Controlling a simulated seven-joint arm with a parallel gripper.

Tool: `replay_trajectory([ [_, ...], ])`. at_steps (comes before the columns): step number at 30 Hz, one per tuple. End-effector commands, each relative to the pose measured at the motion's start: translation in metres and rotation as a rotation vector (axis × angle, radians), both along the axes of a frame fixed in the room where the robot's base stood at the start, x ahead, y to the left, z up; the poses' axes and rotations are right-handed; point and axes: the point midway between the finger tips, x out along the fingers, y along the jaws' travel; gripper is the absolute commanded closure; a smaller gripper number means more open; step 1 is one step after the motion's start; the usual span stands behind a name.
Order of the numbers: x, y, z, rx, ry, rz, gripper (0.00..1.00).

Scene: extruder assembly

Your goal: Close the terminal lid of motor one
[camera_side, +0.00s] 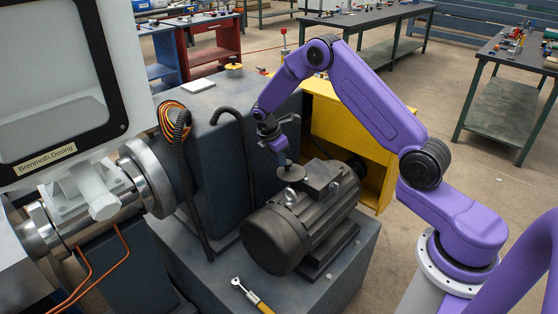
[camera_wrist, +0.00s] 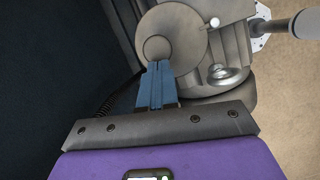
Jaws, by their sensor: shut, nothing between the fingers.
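The dark grey motor (camera_side: 278,238) lies on its base with a raised terminal box (camera_side: 322,178) on top. A round grey disc (camera_side: 291,173), which may be the terminal lid, shows beside the box under my gripper (camera_side: 282,158). The disc's hinge and underside are hidden.
A lifting eye (camera_wrist: 226,75) stands on the motor close to my fingers. A dark block (camera_side: 215,140) with black hoses rises left of the motor. A yellow guard (camera_side: 348,130) stands behind it. A yellow-handled tool (camera_side: 250,296) lies in front.

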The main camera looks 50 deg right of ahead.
Motion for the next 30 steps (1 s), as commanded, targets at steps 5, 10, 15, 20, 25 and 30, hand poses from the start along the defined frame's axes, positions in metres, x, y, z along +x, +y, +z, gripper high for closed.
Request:
replay_trajectory([
  [5, 0.004, -0.012, -0.001, 0.0, -0.001, -0.13, 1.0],
  [10, 0.006, -0.026, -0.001, 0.0, 0.0, -0.293, 1.0],
  [15, 0.006, -0.041, -0.001, 0.001, 0.001, -0.456, 1.0],
  [20, 0.004, -0.054, -0.001, 0.001, 0.001, -0.608, 1.0],
  [25, -0.001, -0.069, -0.001, 0.001, 0.002, -0.77, 1.0],
  [30, -0.008, -0.082, -0.001, 0.0, 0.003, -0.932, 1.0],
])
